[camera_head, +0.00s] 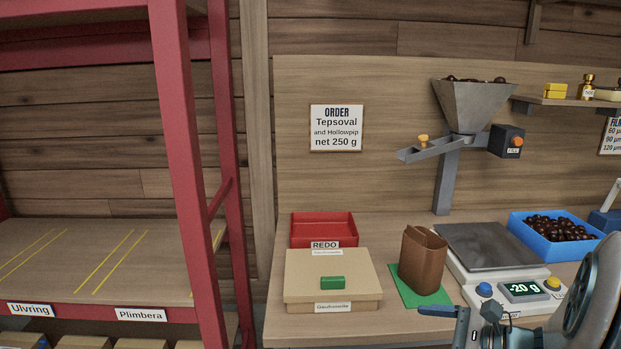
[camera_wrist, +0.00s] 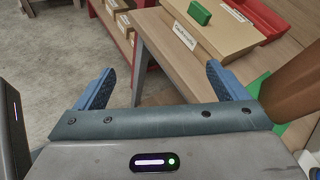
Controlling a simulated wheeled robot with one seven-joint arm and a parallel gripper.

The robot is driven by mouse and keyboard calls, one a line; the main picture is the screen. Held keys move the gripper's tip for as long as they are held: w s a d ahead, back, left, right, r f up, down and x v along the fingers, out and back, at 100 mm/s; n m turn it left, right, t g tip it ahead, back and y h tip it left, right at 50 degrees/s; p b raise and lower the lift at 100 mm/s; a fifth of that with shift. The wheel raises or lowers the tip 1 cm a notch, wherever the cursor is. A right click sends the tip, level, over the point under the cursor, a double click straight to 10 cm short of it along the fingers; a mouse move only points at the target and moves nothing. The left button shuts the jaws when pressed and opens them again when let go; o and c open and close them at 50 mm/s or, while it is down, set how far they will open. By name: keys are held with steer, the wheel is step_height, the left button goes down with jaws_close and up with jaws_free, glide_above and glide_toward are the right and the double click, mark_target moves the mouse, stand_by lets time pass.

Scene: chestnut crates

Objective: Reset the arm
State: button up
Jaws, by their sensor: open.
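My gripper (camera_wrist: 160,92) is open and empty in the wrist view, its two blue fingers wide apart over the front edge of the wooden bench (camera_wrist: 165,60). In the head view, part of my gripper and arm shows at the lower right, in front of the scale. The brown pouch (camera_head: 422,262) stands upright with an open top on a green mat (camera_head: 408,292), left of the scale. It shows at the right edge of the wrist view (camera_wrist: 291,92), beside the right finger and apart from it as far as I can tell.
A cardboard box (camera_head: 300,290) with a green block (camera_head: 332,283) sits left of the pouch, before a red REDO tray (camera_head: 323,226). The scale (camera_head: 487,246) reads -20 g. A blue chestnut crate (camera_head: 517,232), hopper (camera_head: 470,105) and red rack (camera_head: 188,170) stand around.

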steer(key=s+a+n+g+h+p, duration=0.2)
steer(key=s+a+n+g+h, duration=0.2)
steer(key=s+a+n+g, duration=0.55)
steer(key=shift+s+d+r+n+t+h+p, duration=0.6)
steer(key=shift+n+h, duration=0.5)
steer(key=shift+n, duration=0.8)
steer(key=shift+s+d+r+n+t+h+p, duration=0.15)
steer(key=shift+d+r+n+t+h, duration=0.3)
steer(key=shift+r+n+t+h, duration=0.95)
steer(key=shift+s+d+f+n+t+h+p, duration=0.1)
steer(key=shift+s+d+n+h+p, duration=0.5)
steer(key=shift+n, duration=1.75)
steer(key=shift+w+a+b, duration=0.1)
steer(key=shift+w+b, duration=0.1)
steer(key=shift+b, duration=0.1)
